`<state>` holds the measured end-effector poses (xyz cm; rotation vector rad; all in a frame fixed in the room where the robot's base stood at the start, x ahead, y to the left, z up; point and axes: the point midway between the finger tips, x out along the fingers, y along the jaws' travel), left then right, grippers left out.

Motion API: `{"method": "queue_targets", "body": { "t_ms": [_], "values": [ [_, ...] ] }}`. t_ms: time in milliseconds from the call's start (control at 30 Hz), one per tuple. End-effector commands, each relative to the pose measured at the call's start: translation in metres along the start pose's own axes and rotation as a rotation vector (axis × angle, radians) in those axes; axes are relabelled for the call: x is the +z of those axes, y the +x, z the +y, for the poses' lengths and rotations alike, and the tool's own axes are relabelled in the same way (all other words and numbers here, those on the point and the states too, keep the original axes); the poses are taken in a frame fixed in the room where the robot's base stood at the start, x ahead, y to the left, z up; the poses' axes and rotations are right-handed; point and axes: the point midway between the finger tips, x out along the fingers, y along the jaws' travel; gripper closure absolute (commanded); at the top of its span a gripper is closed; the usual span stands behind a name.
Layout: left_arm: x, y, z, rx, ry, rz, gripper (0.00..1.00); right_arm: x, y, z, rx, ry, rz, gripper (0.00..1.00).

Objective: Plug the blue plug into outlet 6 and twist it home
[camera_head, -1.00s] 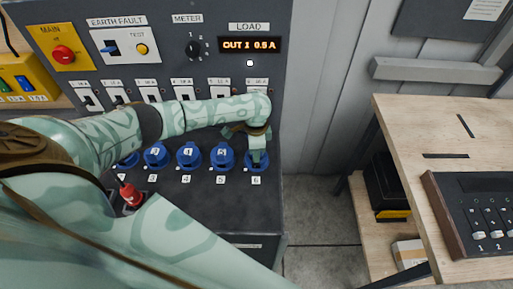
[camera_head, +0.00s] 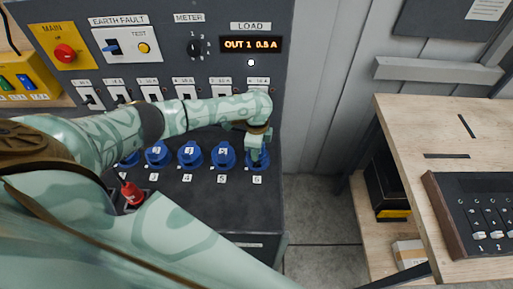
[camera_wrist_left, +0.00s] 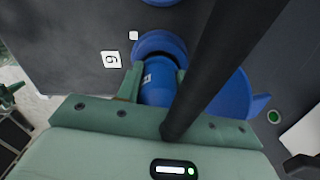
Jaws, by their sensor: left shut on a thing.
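My left gripper (camera_head: 256,148) is over outlet 6 (camera_head: 262,162), the rightmost blue outlet in the row on the panel's sloping ledge. In the left wrist view, my left gripper (camera_wrist_left: 152,84) is shut on the blue plug (camera_wrist_left: 157,92), with one finger on each side. The plug's front end meets the blue collar of outlet 6 (camera_wrist_left: 152,42), beside the label "6". A dark crescent shows between plug and collar; I cannot tell how deep the plug sits. In the head view the plug is mostly hidden by the gripper. My right gripper is not in view.
Other blue outlets (camera_head: 222,156) stand close on the left. A red plug-like part (camera_head: 131,193) is at the lower left. Switches (camera_head: 220,90) line the upright panel, and the load display (camera_head: 251,45) reads OUT 1. A wooden bench (camera_head: 400,130) is at right.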

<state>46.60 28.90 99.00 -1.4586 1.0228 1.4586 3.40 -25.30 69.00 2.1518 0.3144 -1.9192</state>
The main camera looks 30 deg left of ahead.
Motion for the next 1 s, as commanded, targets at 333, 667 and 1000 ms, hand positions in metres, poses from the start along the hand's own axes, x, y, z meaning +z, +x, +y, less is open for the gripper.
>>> {"method": "queue_targets", "body": {
  "t_ms": [333, 667, 1000],
  "values": [
    [0.0009, -0.0003, -0.0015, -0.002, 0.124, -0.004, 1.00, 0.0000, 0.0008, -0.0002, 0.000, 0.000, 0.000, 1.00],
    [0.0002, -0.0002, -0.0021, -0.002, 0.242, -0.003, 1.00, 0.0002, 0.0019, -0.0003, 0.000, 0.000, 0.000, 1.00],
    [-0.0002, -0.0001, -0.0027, -0.002, 0.360, -0.002, 1.00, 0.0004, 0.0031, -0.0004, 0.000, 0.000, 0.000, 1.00]
  ]
}}
